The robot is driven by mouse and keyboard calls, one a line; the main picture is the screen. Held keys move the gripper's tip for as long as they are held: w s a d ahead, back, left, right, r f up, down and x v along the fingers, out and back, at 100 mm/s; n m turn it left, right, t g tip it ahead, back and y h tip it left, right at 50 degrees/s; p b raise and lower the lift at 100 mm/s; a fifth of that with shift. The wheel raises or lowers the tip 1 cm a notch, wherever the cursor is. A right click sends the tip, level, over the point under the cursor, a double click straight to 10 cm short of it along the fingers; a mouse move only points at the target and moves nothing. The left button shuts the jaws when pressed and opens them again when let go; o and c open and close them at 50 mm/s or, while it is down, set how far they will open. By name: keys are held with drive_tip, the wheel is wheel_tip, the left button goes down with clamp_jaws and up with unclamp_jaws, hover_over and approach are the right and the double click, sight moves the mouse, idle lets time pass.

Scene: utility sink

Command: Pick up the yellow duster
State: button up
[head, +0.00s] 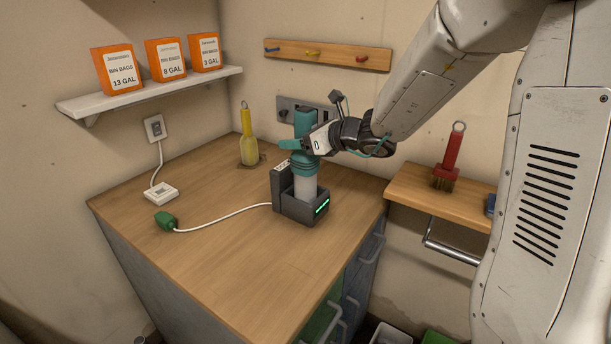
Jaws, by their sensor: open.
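The yellow duster (247,136) stands upright at the back of the wooden counter, near the wall corner, with its yellow handle and hanging loop up and its paler head down on a small dark patch. My gripper (319,140) is open, to the right of the duster and clearly apart from it. It is close beside a teal and grey handheld device (304,170) that stands in a dark charging dock (299,206). The fingers partly overlap the device in this view, and I cannot tell whether they touch it.
A white cable runs from the dock to a green plug (165,220) beside a white socket block (161,193). A shelf (150,97) with orange bin-bag boxes hangs at left. A red brush (450,158) stands on the right ledge (420,195). The counter's front (225,262) is clear.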

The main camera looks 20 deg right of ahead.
drive_tip(key=shift+c, duration=0.4)
clamp_jaws()
drive_tip(key=shift+r, duration=0.15)
